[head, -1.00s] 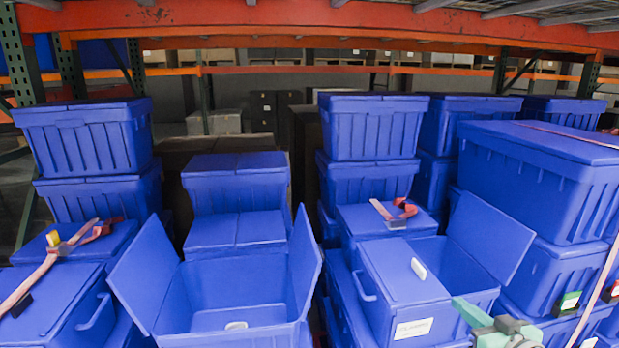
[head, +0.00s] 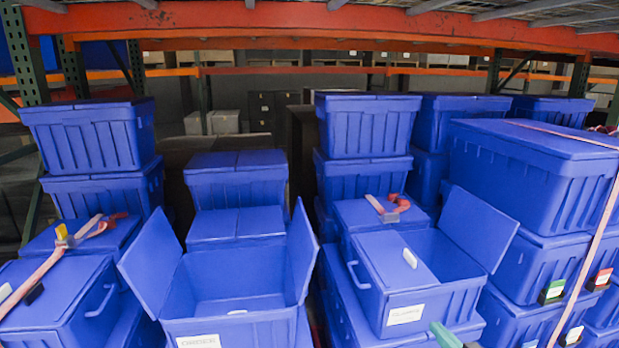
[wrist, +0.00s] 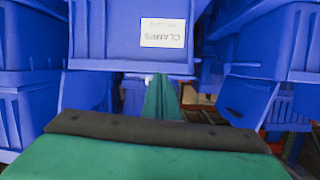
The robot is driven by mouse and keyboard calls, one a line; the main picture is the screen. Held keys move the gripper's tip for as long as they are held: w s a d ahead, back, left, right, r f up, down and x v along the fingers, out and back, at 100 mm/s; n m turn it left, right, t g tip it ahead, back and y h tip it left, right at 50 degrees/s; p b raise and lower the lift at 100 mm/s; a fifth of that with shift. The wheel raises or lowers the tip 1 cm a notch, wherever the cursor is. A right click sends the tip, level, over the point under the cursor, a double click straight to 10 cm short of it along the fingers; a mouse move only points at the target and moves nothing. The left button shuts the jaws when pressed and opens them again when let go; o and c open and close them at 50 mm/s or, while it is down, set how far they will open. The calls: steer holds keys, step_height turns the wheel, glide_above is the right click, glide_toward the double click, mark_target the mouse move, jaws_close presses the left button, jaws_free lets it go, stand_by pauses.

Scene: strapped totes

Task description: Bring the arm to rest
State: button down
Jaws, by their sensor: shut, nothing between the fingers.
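My gripper (wrist: 161,84) is shut and empty in the wrist view, its green fingers pressed together and pointing away from the camera. The wrist picture is upside down: a blue tote with a CLAMPS label (wrist: 163,33) hangs across its top, apart from the fingers as far as I can see. In the head view only a small green tip of my arm (head: 445,335) shows at the bottom edge, in front of the half-open blue tote (head: 440,302). The rest of the arm is out of the head picture.
An open blue tote (head: 240,325) with raised flaps stands left of the half-open one. Closed blue totes are stacked on both sides, with a tall stack (head: 540,175) at right under a pale strap (head: 590,255). Orange rack beams (head: 300,18) cross above.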

steer(key=s+a+f+m+h, duration=0.1)
steer(key=s+a+f, duration=0.4)
steer(key=f, duration=0.3)
steer(key=s+a+f+m+g+h, duration=0.1)
steer(key=s+a+f, duration=0.5)
steer(key=f, duration=0.2)
steer(key=s+a+f+m+h, duration=0.1)
steer(key=s+a+f, duration=0.4)
steer(key=f, duration=0.2)
steer(key=s+a+r+n, duration=0.1)
steer(key=s+a+r, duration=0.1)
steer(key=s+a, duration=0.3)
steer(key=s+a+r+n+t+y, duration=0.1)
steer(key=s+a+r, duration=0.2)
steer(key=s, duration=1)
steer(key=s+a+r, duration=0.2)
steer(key=s+a, duration=0.5)
steer(key=s, duration=0.2)
steer(key=shift+s+r+n+t, duration=0.25)
steer(key=shift+s+n+t, duration=0.05)
steer(key=shift+n, duration=0.1)
